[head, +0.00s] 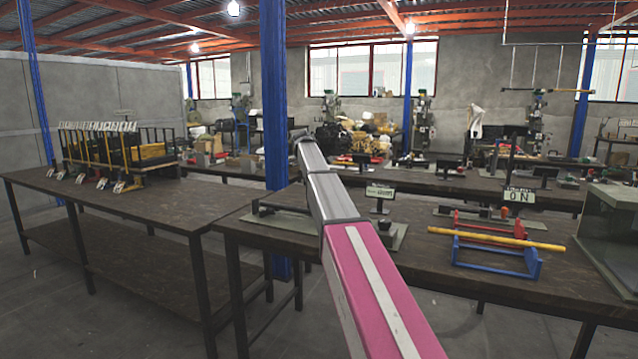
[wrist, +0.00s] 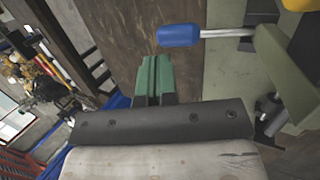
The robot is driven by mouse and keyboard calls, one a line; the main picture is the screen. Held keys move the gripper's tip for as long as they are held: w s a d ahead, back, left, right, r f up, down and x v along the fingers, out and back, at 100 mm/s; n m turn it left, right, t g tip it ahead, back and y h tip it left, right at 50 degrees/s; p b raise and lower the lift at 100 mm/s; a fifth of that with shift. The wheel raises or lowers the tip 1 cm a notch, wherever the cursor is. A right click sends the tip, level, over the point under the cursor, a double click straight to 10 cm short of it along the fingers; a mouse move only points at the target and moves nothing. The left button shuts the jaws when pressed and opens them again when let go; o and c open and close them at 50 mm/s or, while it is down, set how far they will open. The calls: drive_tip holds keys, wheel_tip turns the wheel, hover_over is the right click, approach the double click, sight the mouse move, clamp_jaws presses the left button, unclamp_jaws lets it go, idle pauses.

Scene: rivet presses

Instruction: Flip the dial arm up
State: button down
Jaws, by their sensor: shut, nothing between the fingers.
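A lever with a blue grip (wrist: 179,36) and a metal rod (wrist: 228,33) shows at the upper right of the wrist view. It runs into a pale green machine body (wrist: 285,80); it may be the dial arm, but no dial is clear. My gripper (wrist: 153,75) has green fingers, pressed together and empty. The fingertips are just below and left of the blue grip in the picture, seemingly apart from it; the depth gap is hard to judge. In the head view my arm hides its own end, and I cannot make out the lever there.
An "ON" sign (head: 519,196) stands behind. A blue post (head: 273,95) rises near my arm.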

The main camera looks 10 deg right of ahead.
drive_tip(key=w+d+r+v, duration=0.1)
drive_tip(key=v, duration=0.9)
drive_tip(key=shift+w+r, duration=0.25)
drive_tip(key=shift+r, duration=0.1)
